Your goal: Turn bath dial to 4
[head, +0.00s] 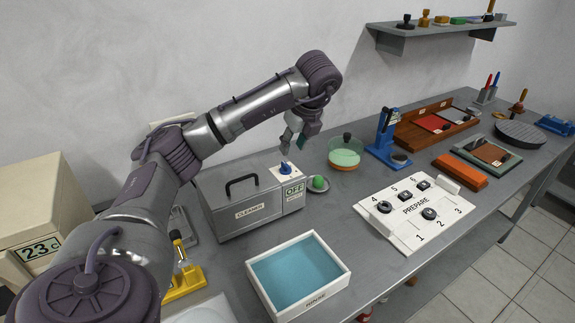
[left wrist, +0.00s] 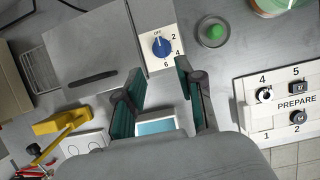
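The bath dial (head: 285,168) is a blue knob on a white plate on top of the grey box labelled CLEANER (head: 248,200). In the left wrist view the dial (left wrist: 161,46) has OFF, 2, 4 and 6 printed around it; its pointer seems to be at OFF, though it is small. The box's green display (head: 293,190) reads OFF. My left gripper (head: 301,135) is above the dial, apart from it. In the left wrist view its two dark green fingers (left wrist: 161,70) are spread with nothing between them, and the dial lies just beyond their tips. My right gripper is not in view.
A small dish with a green ball (head: 319,183) stands just right of the box. A blue-lined white RINSE tray (head: 340,267) is in front. A white PREPARE board (head: 400,222) with small parts lies right. A yellow tool (head: 186,282) stands left of the tray.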

